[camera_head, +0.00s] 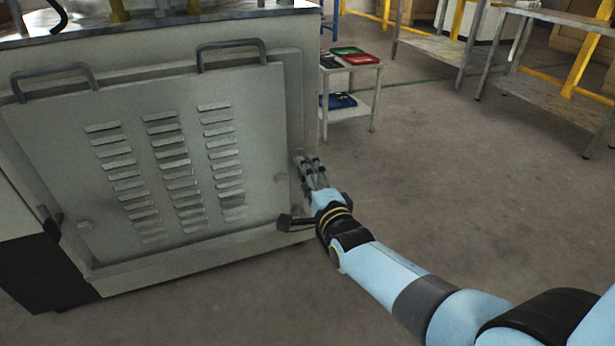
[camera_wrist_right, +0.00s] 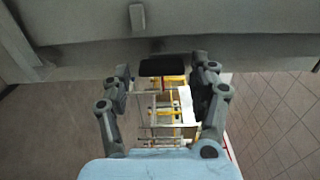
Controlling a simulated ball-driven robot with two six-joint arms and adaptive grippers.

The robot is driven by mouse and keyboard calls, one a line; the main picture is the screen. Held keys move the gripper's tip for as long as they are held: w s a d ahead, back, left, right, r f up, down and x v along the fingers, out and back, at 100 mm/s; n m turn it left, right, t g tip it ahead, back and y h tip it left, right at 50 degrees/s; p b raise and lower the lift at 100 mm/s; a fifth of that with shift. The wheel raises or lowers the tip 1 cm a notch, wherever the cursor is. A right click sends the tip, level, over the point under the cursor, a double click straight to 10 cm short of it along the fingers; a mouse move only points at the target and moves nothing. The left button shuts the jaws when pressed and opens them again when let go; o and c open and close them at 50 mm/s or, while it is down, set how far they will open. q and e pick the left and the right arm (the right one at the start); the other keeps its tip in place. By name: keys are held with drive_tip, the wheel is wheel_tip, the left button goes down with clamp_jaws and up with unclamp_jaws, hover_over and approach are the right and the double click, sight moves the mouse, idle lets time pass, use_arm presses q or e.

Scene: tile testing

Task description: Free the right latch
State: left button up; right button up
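The grey louvred panel (camera_head: 105,195) sits on the front of the machine, with two bar handles on top. My right gripper (camera_head: 308,165) is at the panel's right edge, with its fingers pointing at the machine. In the right wrist view, a black latch grip (camera_wrist_right: 163,67) lies between the fingertips of my right gripper (camera_wrist_right: 162,78). The fingers are apart; a narrow gap shows on the left, and contact on the right cannot be told. The right latch is mostly hidden by the gripper in the head view. A dark latch (camera_head: 50,223) shows at the panel's left edge. My left gripper is out of view.
A small grey block (camera_wrist_right: 137,18) sticks out from the panel in the wrist view. A small cart (camera_head: 350,100) with red, green and blue trays stands behind the machine's right side. Workbenches (camera_head: 550,90) stand at the back right. The floor right of the machine is clear.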

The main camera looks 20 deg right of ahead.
drive_tip(key=shift+o, duration=0.3)
drive_tip(key=shift+s, duration=0.1)
drive_tip(key=s, duration=1.1)
drive_tip(key=shift+s+d, duration=0.15)
drive_tip(key=shift+s, duration=0.25)
